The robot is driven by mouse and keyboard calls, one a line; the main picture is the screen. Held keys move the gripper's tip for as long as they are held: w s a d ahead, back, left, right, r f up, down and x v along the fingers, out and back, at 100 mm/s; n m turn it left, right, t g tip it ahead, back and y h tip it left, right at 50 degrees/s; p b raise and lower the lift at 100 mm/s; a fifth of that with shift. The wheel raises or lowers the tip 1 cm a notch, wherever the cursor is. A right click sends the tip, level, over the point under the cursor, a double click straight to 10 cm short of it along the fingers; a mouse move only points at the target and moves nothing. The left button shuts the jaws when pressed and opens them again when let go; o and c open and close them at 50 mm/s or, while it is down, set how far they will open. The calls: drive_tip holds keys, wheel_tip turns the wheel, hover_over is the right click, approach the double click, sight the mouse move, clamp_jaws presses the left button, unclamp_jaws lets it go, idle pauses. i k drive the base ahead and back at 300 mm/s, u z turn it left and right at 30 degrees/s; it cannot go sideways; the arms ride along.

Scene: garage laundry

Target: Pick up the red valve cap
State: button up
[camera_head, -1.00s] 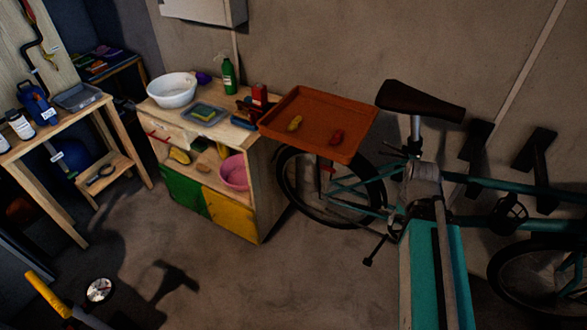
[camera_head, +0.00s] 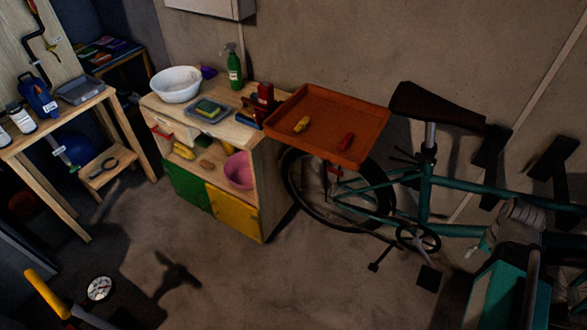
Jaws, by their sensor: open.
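The red valve cap is most likely the small red piece (camera_head: 346,141) lying on the right part of the orange-brown tray (camera_head: 372,126). It is small and its exact shape is hard to tell. A small yellow piece (camera_head: 302,124) lies to its left on the same tray, apart from it. My arm shows at the lower right, teal and grey, right of the tray and well apart from it. I cannot make out my gripper's fingers in this view. Nothing visible touches the red piece.
A bicycle (camera_head: 425,190) stands behind and below the tray, its saddle (camera_head: 435,105) just right of it. A wooden cabinet (camera_head: 262,160) on the left bears a white basin (camera_head: 176,84), a green spray bottle (camera_head: 234,70) and a red object (camera_head: 264,97). The middle floor is open.

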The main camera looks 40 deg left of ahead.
sight(345, 142)
drive_tip(key=z, duration=0.05)
drive_tip(key=k, duration=1.2)
drive_tip(key=u, duration=1.2)
drive_tip(key=i, duration=0.95)
